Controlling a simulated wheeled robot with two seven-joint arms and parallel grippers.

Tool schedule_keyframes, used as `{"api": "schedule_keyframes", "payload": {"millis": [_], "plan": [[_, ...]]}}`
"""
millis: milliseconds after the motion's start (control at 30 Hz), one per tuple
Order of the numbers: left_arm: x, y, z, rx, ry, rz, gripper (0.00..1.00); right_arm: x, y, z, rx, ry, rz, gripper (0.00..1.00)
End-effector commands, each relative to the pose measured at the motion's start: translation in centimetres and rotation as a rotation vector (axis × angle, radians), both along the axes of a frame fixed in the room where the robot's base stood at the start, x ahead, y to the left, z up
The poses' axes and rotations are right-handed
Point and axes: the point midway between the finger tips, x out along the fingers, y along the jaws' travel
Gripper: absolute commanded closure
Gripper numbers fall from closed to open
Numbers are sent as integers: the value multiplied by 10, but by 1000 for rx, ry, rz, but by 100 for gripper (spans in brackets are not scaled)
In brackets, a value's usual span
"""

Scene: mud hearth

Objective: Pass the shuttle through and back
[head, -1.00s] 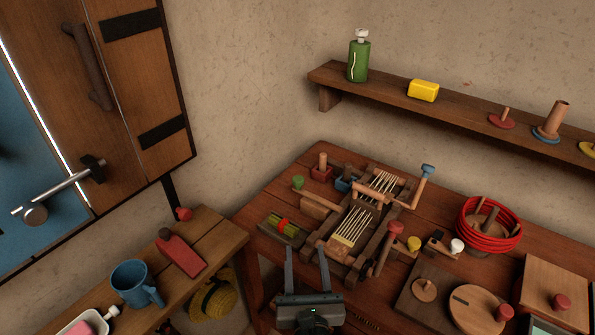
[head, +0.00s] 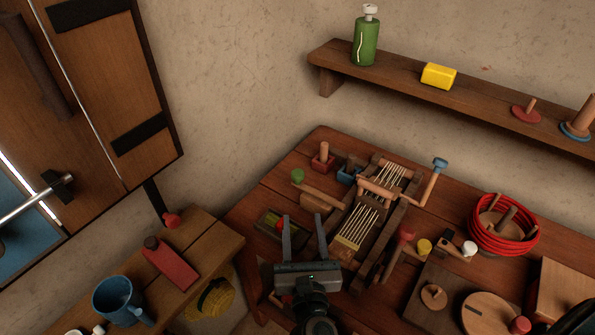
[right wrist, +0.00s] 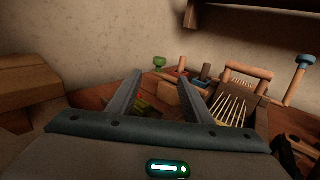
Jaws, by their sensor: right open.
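A small loom (head: 398,222) with pale warp threads stands on the brown table. Left of it lies a low wooden holder (head: 268,236) with a green-yellow piece and a red part (head: 279,226), perhaps the shuttle; I cannot tell for sure. My right gripper (head: 303,219) is open and empty, its fingers over the area between this holder and the loom's near end. In the right wrist view, the green-yellow piece (right wrist: 146,105) shows low between the fingers and the loom threads (right wrist: 231,108) lie to the right. My left gripper is not in view.
Levers with a blue knob (head: 440,163) and a red knob (head: 406,234) rise at the loom. A green knob (head: 298,176) stands behind the holder. A red-coiled basket (head: 504,238) is at right. A side bench holds a blue mug (head: 118,301) and red bottle (head: 171,264).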

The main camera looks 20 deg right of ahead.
Motion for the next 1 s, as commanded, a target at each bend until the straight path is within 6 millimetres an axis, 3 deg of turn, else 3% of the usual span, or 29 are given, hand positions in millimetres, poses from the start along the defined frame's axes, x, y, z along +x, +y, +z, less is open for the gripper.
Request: {"api": "schedule_keyframes", "payload": {"millis": [367,700,1000], "plan": [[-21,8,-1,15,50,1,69,33,-8,2,-3,-2,0,54],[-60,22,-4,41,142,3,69,91,-22,2,-2,-1,-1,54],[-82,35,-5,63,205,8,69,141,-34,2,-1,-1,0,54]]}}
